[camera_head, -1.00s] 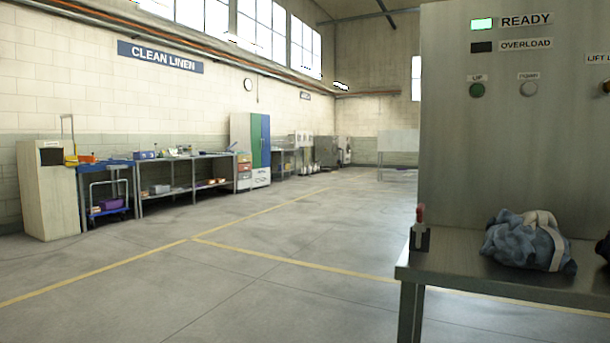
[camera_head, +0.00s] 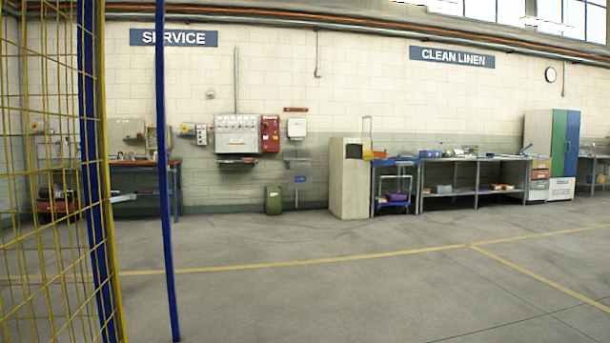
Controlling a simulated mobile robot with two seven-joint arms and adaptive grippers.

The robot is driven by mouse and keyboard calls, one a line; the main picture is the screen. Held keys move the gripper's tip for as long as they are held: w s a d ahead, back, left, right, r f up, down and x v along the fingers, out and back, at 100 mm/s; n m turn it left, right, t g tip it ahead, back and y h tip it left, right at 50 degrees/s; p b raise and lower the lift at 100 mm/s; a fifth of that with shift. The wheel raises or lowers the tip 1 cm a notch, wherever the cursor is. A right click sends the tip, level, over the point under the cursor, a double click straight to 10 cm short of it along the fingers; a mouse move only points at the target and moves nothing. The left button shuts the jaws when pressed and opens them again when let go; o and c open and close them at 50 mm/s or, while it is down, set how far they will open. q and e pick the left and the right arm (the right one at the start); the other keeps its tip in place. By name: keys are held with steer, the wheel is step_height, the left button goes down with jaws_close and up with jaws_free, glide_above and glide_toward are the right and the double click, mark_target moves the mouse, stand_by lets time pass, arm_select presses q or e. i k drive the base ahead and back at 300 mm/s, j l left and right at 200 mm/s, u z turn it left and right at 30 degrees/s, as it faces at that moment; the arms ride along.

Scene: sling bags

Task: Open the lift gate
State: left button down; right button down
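A yellow wire-mesh panel (camera_head: 45,190) with a yellow edge frame stands upright at the left edge of the head view, close to me. I cannot tell whether it is the lift gate itself or fencing beside it. A blue post (camera_head: 164,190) stands just right of it, with a gap between them. Another blue upright (camera_head: 95,190) shows at the panel's right edge. No latch or handle is clear to see. Neither of my grippers is in view.
Open concrete floor (camera_head: 330,290) with yellow lines lies ahead and to the right. Along the far wall stand a beige cabinet (camera_head: 349,180), steel benches (camera_head: 470,160), a green and blue locker (camera_head: 552,150), a green bin (camera_head: 273,200) and wall-mounted electrical boxes (camera_head: 237,133).

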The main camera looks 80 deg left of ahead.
mark_target(108, 201)
steer(key=u, duration=3.6)
